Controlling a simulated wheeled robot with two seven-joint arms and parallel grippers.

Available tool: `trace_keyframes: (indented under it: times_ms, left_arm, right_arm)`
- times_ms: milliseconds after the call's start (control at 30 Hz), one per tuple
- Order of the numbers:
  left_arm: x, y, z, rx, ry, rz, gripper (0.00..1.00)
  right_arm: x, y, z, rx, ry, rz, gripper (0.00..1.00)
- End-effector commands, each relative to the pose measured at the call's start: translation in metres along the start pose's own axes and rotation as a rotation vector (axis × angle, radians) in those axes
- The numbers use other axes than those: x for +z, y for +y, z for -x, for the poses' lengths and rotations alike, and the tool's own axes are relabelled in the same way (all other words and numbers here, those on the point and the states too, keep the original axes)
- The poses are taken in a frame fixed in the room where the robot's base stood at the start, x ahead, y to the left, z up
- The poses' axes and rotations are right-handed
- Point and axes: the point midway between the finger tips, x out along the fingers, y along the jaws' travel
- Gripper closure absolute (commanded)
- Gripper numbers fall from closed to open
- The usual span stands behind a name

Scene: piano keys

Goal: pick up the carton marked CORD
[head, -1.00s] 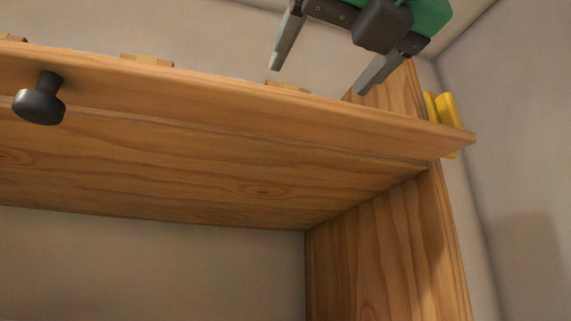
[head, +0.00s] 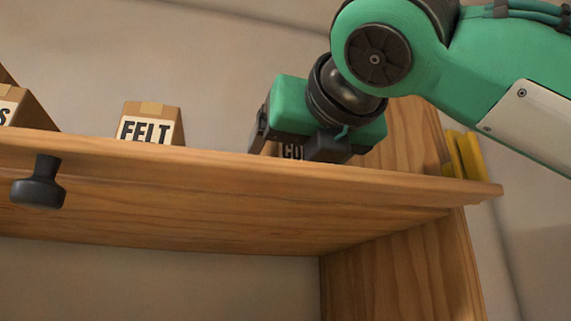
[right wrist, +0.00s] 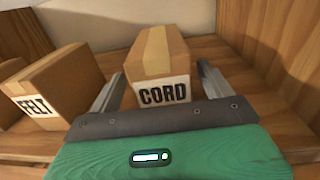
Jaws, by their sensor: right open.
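The carton marked CORD (right wrist: 160,68) is a brown box with a tape strip on top and a white label on its front. It stands on the wooden shelf. In the head view the carton (head: 291,151) is mostly hidden behind my right gripper, with only part of its label showing. My right gripper (right wrist: 157,88) is open, with one finger on each side of the carton's near end. I cannot tell whether either finger touches it. My left gripper is not in view.
The FELT carton (head: 149,124) stands to the left on the same shelf (head: 230,165), close to my gripper's left finger in the wrist view. Another carton (head: 22,106) is at the far left.

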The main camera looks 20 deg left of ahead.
Motion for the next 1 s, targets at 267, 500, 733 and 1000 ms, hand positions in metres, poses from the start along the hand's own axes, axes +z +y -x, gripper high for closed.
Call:
trace_keyframes:
  times_ms: [267,500,733,1000]
  left_arm:
    - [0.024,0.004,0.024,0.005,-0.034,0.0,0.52]
    - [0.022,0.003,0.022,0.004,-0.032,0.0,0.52]
    - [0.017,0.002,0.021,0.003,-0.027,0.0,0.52]
    - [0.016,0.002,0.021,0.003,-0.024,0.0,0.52]
  right_arm:
    - [0.002,-0.002,-0.031,0.0,0.002,-0.003,0.18]
    - [0.0,-0.002,-0.031,0.0,0.0,-0.002,0.24]
    - [0.0,-0.002,-0.031,0.0,0.001,-0.002,0.69]
    - [0.001,-0.002,-0.031,-0.001,0.001,-0.003,0.73]
